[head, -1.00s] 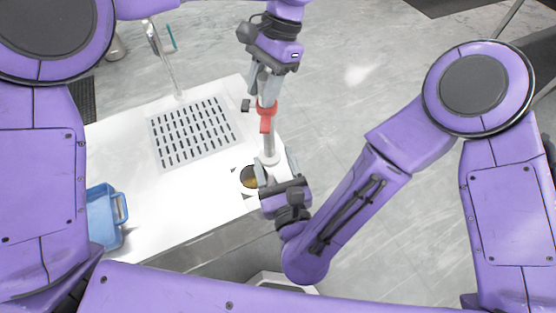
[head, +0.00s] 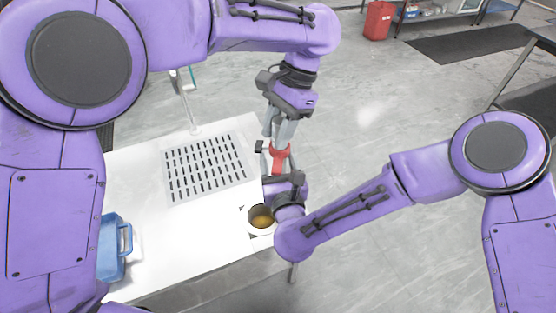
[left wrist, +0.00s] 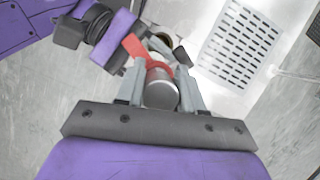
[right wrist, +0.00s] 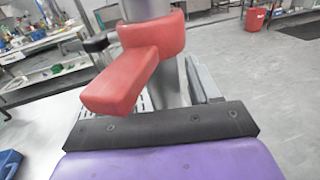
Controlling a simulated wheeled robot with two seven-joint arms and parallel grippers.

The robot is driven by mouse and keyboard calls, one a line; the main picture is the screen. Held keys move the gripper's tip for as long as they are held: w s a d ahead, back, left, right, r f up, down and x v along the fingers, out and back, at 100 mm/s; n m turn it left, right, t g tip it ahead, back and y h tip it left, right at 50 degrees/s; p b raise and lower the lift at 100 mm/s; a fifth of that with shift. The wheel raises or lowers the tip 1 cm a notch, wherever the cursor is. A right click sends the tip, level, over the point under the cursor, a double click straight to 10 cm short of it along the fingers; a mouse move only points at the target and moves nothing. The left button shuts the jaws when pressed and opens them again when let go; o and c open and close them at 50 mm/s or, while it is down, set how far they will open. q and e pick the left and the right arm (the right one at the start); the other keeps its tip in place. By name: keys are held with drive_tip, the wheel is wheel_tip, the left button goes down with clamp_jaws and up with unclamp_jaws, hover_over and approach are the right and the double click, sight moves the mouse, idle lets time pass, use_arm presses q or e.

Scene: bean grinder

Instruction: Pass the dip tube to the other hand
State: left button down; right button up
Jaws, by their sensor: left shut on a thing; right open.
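The dip tube is a grey metal rod with a red collar and red side handle (head: 279,157). It hangs roughly upright over the table's right edge in the head view. My left gripper (head: 278,133) is shut on its metal top above the red collar; the left wrist view shows the metal end (left wrist: 160,92) between both fingers. My right gripper (head: 281,170) is open just below the red collar, its fingers beside the tube. In the right wrist view the red handle (right wrist: 125,80) is very close. The tube's lower part is hidden behind my right gripper in the head view.
A white table (head: 150,235) holds a slotted grate (head: 205,168), a round container with brownish contents (head: 261,218) just below the grippers, and a blue bin (head: 112,248) at left. A thin metal tap (head: 188,105) stands behind the grate.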

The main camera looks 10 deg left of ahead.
clamp_jaws()
use_arm(q)
drive_tip(key=c, duration=0.6)
unclamp_jaws()
